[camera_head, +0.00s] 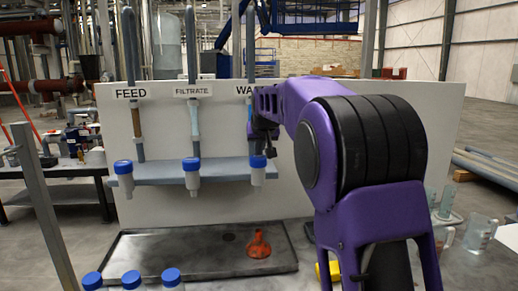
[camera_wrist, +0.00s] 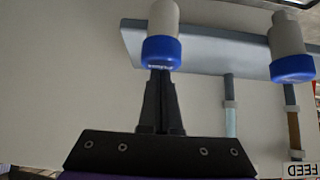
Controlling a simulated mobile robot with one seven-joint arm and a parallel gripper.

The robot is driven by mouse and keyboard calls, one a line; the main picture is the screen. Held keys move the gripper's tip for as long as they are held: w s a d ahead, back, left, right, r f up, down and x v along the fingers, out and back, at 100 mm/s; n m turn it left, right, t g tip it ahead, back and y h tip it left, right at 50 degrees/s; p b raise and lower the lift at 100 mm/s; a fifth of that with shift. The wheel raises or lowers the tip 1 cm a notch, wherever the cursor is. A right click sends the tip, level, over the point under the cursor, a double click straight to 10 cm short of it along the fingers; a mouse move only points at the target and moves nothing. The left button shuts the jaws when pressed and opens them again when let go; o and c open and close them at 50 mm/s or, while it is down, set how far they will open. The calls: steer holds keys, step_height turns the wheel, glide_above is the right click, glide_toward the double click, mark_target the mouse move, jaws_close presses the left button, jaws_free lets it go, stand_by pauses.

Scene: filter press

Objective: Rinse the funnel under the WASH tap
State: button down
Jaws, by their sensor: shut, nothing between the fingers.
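The orange-red funnel (camera_head: 258,246) stands wide end down on the dark tray, below the rightmost tap. The WASH label (camera_head: 243,90) is partly hidden by my arm. Under it hangs the rightmost blue-capped white tap (camera_head: 257,178), and what looks like the same one is at the top of the wrist view (camera_wrist: 163,20). My gripper (camera_wrist: 158,75) is shut and empty, with its tips at the blue cap of that tap. I cannot tell whether they touch it. In the head view the fingers are small and dark beside the cap.
Blue-capped FILTRATE (camera_head: 192,179) and FEED (camera_head: 124,181) taps hang left of it on a grey rail. The dark tray (camera_head: 150,255) has free room left of the funnel. Several blue-capped bottles (camera_head: 131,281) stand in front. Glass beakers (camera_head: 480,232) stand at the right.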

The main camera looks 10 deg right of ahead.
mark_target(259, 159)
steer(key=shift+f+b, duration=0.4)
steer(key=shift+f, duration=0.6)
steer(key=shift+s+f, duration=0.1)
steer(key=shift+f, duration=0.15)
stand_by(0.3)
steer(key=r+p, duration=0.1)
steer(key=r, duration=0.1)
steer(key=r+p, duration=0.2)
steer(key=r, duration=0.1)
steer(key=shift+s+r, duration=0.2)
steer(key=shift+r, duration=0.1)
steer(key=v, duration=0.9)
